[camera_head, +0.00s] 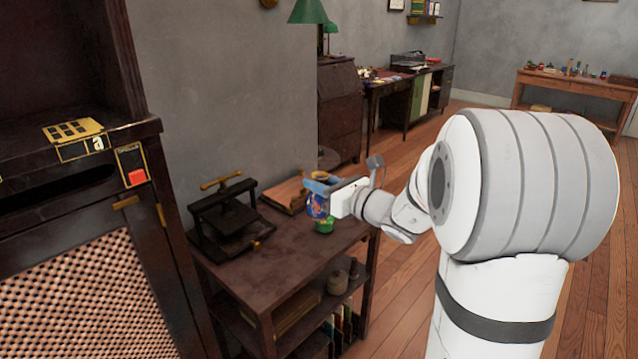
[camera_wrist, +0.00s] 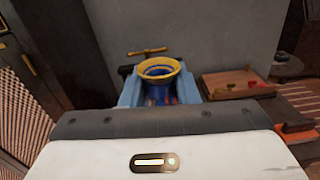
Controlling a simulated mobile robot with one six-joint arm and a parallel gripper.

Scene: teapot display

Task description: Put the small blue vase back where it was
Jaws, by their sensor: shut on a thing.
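The small blue vase (camera_head: 317,206) is between the blue fingers of my gripper (camera_head: 321,187), over the far right part of the dark wooden table (camera_head: 285,258). In the wrist view the vase (camera_wrist: 159,70) shows a flared yellow rim and a blue inside, upright or nearly so. My gripper (camera_wrist: 160,92) is shut on it, with one finger on each side. Its base is partly hidden, and I cannot tell whether it touches the table. A small green item (camera_head: 324,226) is on the table just below the vase in the head view.
A dark press (camera_head: 226,218) with a brass handle stands on the table's left. A wooden board (camera_head: 285,194) lies at the back, near the wall. A tall dark cabinet (camera_head: 150,210) is at the left. The table's front middle is clear.

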